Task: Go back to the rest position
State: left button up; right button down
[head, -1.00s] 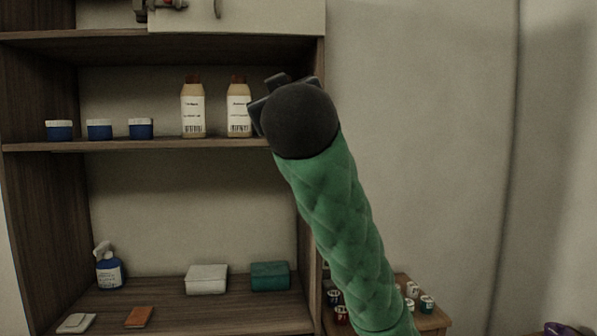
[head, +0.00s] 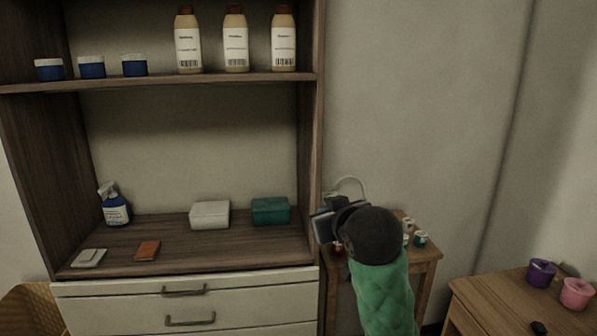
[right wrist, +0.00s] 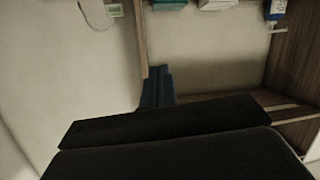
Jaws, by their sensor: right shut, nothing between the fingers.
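My right arm, in a green padded sleeve, comes up from the bottom right of the head view. Its dark right gripper (head: 328,220) is in front of the cabinet's right edge and the small side table, apart from the shelf goods. It is shut and holds nothing visible. In the right wrist view, a broad black part of the gripper (right wrist: 165,120) fills the lower picture. My left gripper is not in view.
The open cabinet (head: 312,150) holds three bottles (head: 236,45), blue jars (head: 92,68), a spray bottle (head: 115,208), a white box (head: 210,214) and a teal box (head: 271,210). A side table (head: 425,252) is partly hidden; a wooden table (head: 490,300) bears purple and pink containers.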

jog(key=s+d+f+m+g+h, duration=0.15)
jog(key=s+f, duration=0.35)
jog(key=f, duration=0.5)
jog(key=s+d+f+g+p, duration=0.1)
jog(key=s+d+f+g, duration=0.25)
jog(key=f, duration=0.75)
jog(key=s+d+f+m+g, duration=0.15)
jog(key=s+f, duration=0.35)
jog(key=f, duration=0.5)
jog(key=s+f+g, duration=0.2)
jog(key=s+f, duration=0.7)
jog(key=s, duration=0.3)
jog(key=s+d+f+g, duration=0.1)
jog(key=s+f+g, duration=0.2)
jog(key=s+f, duration=0.6)
jog(key=s, duration=0.3)
jog(key=shift+d+f+h+p, duration=0.15)
jog(key=shift+d+h+p, duration=0.05)
jog(key=shift+h+p, duration=0.2)
